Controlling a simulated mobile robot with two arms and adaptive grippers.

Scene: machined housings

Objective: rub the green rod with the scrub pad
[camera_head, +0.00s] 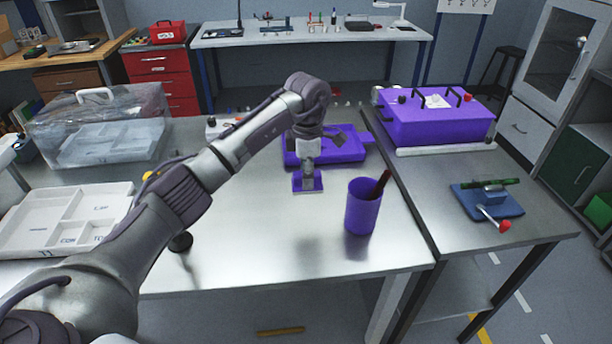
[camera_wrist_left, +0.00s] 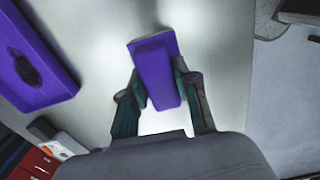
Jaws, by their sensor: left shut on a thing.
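The green rod (camera_head: 488,183) lies across a blue vise-like fixture (camera_head: 486,203) with a red-tipped handle, on the right-hand table. My left gripper (camera_head: 308,170) points down over the middle of the left table. It is shut on a flat purple block, which I take for the scrub pad (camera_head: 317,184). In the left wrist view the pad (camera_wrist_left: 154,58) sits between the two fingers (camera_wrist_left: 160,90) and reaches beyond them. I cannot tell whether the pad touches the table. The rod is well to the right of the gripper. My right gripper is not in view.
A purple tray (camera_head: 345,155) lies behind the left gripper. A purple cup (camera_head: 361,212) holding a dark red stick stands to its right. A purple box (camera_head: 440,128) stands at the back right. A white divided tray (camera_head: 40,215) is at left. The front table middle is clear.

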